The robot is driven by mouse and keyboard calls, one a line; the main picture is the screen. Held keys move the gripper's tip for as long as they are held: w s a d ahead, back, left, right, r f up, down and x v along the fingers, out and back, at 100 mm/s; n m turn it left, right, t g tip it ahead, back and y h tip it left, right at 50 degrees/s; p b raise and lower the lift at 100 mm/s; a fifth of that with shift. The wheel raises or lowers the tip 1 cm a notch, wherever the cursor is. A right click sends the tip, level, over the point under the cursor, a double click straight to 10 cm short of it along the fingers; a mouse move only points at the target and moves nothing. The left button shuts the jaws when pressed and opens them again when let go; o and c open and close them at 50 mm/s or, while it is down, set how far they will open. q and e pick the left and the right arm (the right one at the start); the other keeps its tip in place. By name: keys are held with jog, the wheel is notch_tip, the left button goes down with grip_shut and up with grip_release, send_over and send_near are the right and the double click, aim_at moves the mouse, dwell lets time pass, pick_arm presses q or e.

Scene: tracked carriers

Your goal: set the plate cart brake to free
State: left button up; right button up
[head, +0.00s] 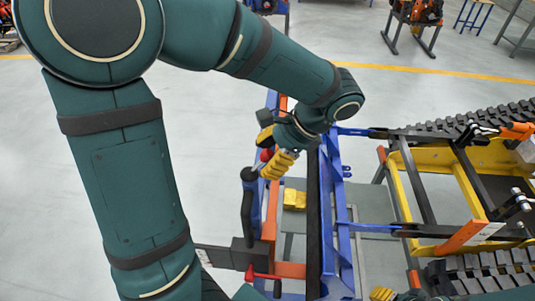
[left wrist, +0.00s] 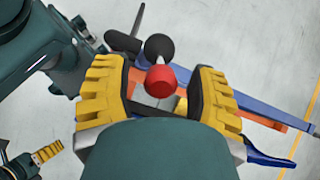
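The plate cart is a blue and orange frame (head: 328,210) in the middle of the head view. A red knob (head: 266,154) shows beside my left gripper (head: 268,150). In the left wrist view, the red knob (left wrist: 159,82) lies between the two yellow fingers of my left gripper (left wrist: 162,72), which are spread with a gap on both sides. A red lever (head: 262,275) sits low on the cart. I cannot tell which of these is the brake. Ridged yellow fingers of my right gripper (head: 383,294) show only partly at the bottom edge.
A black ball-ended handle (head: 248,205) stands at the cart's left side. A yellow block (head: 295,199) is inside the cart. A yellow frame with black tracks (head: 470,175) adjoins at the right. The floor left of the cart is clear.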

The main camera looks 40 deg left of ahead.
pick_arm(q)
jog(key=shift+r, duration=0.1)
jog(key=v, duration=1.2)
dwell(0.4)
